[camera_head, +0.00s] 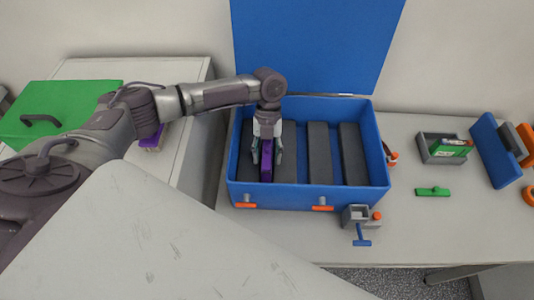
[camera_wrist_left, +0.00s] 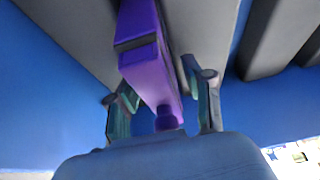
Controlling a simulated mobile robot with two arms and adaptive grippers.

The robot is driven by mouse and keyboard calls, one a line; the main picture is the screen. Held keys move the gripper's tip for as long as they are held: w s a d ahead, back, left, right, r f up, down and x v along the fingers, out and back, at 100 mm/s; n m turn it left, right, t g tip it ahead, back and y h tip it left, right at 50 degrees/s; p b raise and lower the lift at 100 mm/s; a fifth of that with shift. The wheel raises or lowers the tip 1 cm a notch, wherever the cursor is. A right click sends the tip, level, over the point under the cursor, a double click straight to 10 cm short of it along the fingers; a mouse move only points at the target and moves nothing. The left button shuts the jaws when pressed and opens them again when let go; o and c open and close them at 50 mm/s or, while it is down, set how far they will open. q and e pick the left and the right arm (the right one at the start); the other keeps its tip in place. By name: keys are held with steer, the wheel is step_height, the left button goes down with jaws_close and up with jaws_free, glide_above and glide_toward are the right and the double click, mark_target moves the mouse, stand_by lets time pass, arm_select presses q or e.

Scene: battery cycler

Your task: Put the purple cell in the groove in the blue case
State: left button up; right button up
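The purple cell (camera_head: 266,162) is inside the blue case (camera_head: 318,198), toward its left side, between dark grey strips. It also shows in the left wrist view (camera_wrist_left: 152,70), long and upright, with grey on both sides. Whether it rests fully down in the groove cannot be told. My left gripper (camera_head: 267,158) reaches down into the case, its fingers on either side of the cell. In the left wrist view, the fingers (camera_wrist_left: 163,95) stand apart, with a gap visible beside the cell on the right. My right gripper is not in view.
The case's blue lid (camera_head: 318,45) stands open behind it. A small grey clamp-like part (camera_head: 357,217) sits at the case's front right. A grey holder (camera_head: 440,148), a green piece (camera_head: 432,191) and a blue block (camera_head: 495,150) lie to the right. A green lid (camera_head: 60,110) is at left.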

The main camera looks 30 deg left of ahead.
arm_select(q)
steer(key=b+v, duration=0.2)
steer(key=v, duration=1)
steer(key=shift+r+b, duration=0.15)
steer(key=shift+b, duration=0.2)
